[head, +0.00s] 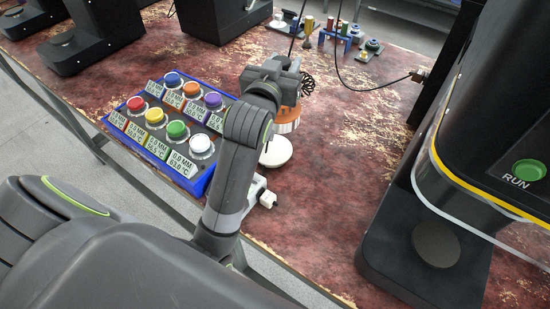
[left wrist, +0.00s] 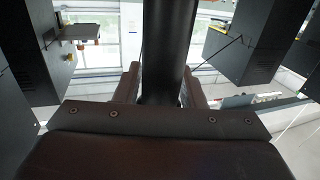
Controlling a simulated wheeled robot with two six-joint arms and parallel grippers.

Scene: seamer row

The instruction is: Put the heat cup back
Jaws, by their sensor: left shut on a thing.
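My left gripper (head: 283,80) is over the table, just beyond the blue button tray. It is shut on the heat cup (head: 288,119), whose orange upper part and pale ribbed lower part show below the jaws. In the left wrist view a dark upright cylinder (left wrist: 168,45), seemingly the cup's handle, stands between the two fingers. A round white base (head: 276,151) lies just below the cup in the picture. The cup looks apart from the base, but my arm hides part of both. My right gripper is not in view.
A blue tray (head: 187,184) with several coloured buttons and labels stands left of my arm. A white plug-like block (head: 266,199) lies near the front edge. A black machine (head: 425,250) stands at right. Small tools (head: 345,35) and a black cable (head: 365,88) lie at the back.

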